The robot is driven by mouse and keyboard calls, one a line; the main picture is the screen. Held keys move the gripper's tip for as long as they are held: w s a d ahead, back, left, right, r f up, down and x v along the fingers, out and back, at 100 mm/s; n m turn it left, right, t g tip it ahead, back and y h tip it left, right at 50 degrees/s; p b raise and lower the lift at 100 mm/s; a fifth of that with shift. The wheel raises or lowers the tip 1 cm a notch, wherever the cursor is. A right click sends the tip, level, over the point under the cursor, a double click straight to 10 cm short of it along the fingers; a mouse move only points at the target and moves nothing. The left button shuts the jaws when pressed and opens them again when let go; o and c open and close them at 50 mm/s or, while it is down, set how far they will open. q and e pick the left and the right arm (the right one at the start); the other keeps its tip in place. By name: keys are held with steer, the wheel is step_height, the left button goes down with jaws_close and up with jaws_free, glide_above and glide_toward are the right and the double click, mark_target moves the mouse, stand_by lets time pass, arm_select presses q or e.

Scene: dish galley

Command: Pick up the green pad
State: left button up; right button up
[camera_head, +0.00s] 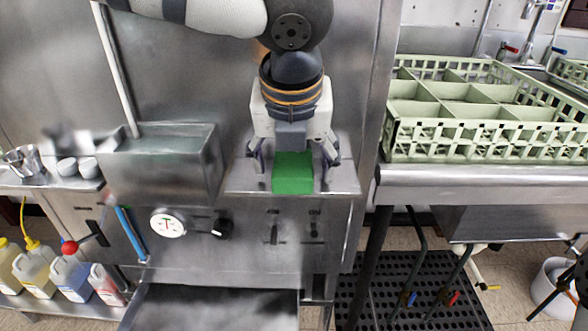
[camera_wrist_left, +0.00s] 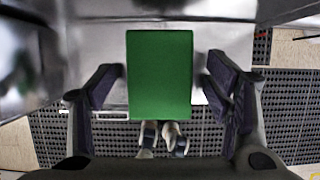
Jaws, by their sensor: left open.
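The green pad (camera_head: 293,173) is a bright green block on a small steel ledge (camera_head: 252,180) in the middle of the head view. My left gripper (camera_head: 293,170) points down over it, with one finger on each side of the pad. In the left wrist view the pad (camera_wrist_left: 160,75) sits between the two open fingers, with a gap on both sides. My left gripper is open and empty. The upper back part of the pad is hidden behind the gripper in the head view.
A steel box (camera_head: 165,165) stands left of the ledge. A pale green dish rack (camera_head: 480,135) sits on the counter to the right, beyond a steel post. A dial (camera_head: 168,223) and knobs are below the ledge. Bottles (camera_head: 70,275) stand low at left.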

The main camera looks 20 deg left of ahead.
mark_target(293, 157)
arm_select(q)
steer(key=shift+r, duration=0.1)
steer(key=c, duration=0.9)
steer(key=shift+s, duration=0.1)
step_height(293, 157, up, 4)
steer(key=shift+f+p, duration=0.2)
steer(key=shift+p, duration=0.15)
steer(key=s+a+r, duration=0.1)
steer(key=s+r, duration=0.2)
steer(key=s, duration=0.1)
steer(key=s+a+r+p, duration=0.1)
steer(key=s+r, duration=0.2)
steer(key=s, duration=0.2)
steer(key=s+a+r+p, duration=0.1)
steer(key=s+r, duration=0.2)
steer(key=s, duration=0.1)
steer(key=shift+s+a+r, duration=0.2)
steer(key=shift+s+a, duration=0.05)
steer(key=shift+a, duration=0.1)
arm_select(e)
steer(key=shift+t, duration=0.8)
steer(key=w+r, duration=0.3)
steer(key=w, duration=0.1)
steer(key=shift+r, duration=0.35)
